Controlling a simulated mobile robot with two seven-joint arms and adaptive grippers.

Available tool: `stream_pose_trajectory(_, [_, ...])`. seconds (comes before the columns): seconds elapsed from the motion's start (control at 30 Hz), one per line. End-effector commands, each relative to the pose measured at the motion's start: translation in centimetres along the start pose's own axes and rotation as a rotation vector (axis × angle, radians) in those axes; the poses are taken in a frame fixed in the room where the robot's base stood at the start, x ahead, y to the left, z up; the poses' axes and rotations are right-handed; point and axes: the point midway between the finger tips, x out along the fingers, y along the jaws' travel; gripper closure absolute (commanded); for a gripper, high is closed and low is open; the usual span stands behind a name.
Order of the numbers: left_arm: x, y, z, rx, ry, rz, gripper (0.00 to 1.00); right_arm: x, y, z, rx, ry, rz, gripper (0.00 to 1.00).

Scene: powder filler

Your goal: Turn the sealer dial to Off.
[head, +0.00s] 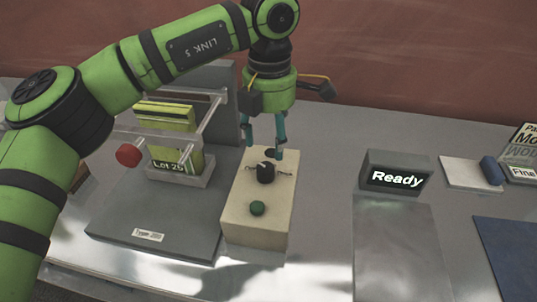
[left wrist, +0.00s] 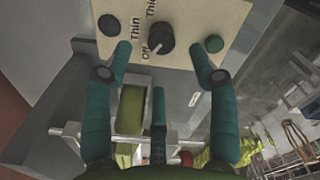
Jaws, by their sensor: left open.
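The sealer dial (head: 265,172) is a black knob on top of a beige box (head: 240,215). In the left wrist view the dial (left wrist: 160,38) has the printed words Off, Thin and Thick beside it. A white mark on the knob lies on the side nearest Off; I cannot tell whether it lines up exactly. My left gripper (head: 265,148) is open and empty above the far end of the box, close to the dial. In the left wrist view its teal fingers spread on either side of the dial, apart from it. My right gripper is not in view.
A green button (head: 257,208) sits on the box nearer me, and a dark button (head: 270,153) at the far end. Left stands a holder with yellow-green packets (head: 176,130) and a red knob (head: 128,155). Right is a display reading Ready (head: 396,177). Bare table lies between box and display.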

Motion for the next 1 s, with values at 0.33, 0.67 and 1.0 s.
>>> stream_pose_trajectory(0.33, [-4.1,-0.1,0.1,0.003,0.000,-0.002,0.41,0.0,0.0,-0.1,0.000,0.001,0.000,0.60])
stream_pose_trajectory(0.67, [-4.3,-0.1,0.1,0.003,0.001,-0.002,0.41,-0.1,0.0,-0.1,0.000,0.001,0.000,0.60])
stream_pose_trajectory(1.0, [-9.9,-0.1,0.1,0.003,0.001,-0.002,0.41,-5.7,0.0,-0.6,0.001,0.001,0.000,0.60])
